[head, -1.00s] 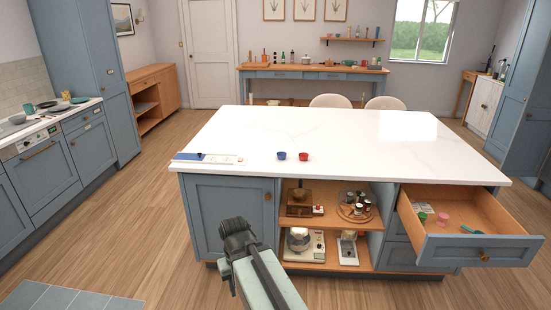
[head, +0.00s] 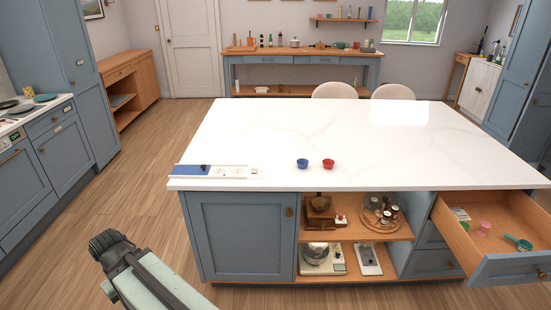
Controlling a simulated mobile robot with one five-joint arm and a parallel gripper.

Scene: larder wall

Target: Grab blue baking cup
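The blue baking cup (head: 302,163) stands on the white island top (head: 330,132), near its front edge. A red baking cup (head: 328,163) stands close beside it on the right. My gripper (head: 105,240) is at the lower left, in front of the island's left end and well away from both cups. Its fingers are dark and small in this view, so I cannot see whether they are open or shut. I see nothing held in it.
A blue and white strip (head: 215,171) lies at the island's front left corner. An open drawer (head: 510,264) juts out at the right, with a pink cup (head: 484,227) and a green scoop (head: 518,242) inside. Open shelves (head: 345,233) hold appliances. Floor at the left is clear.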

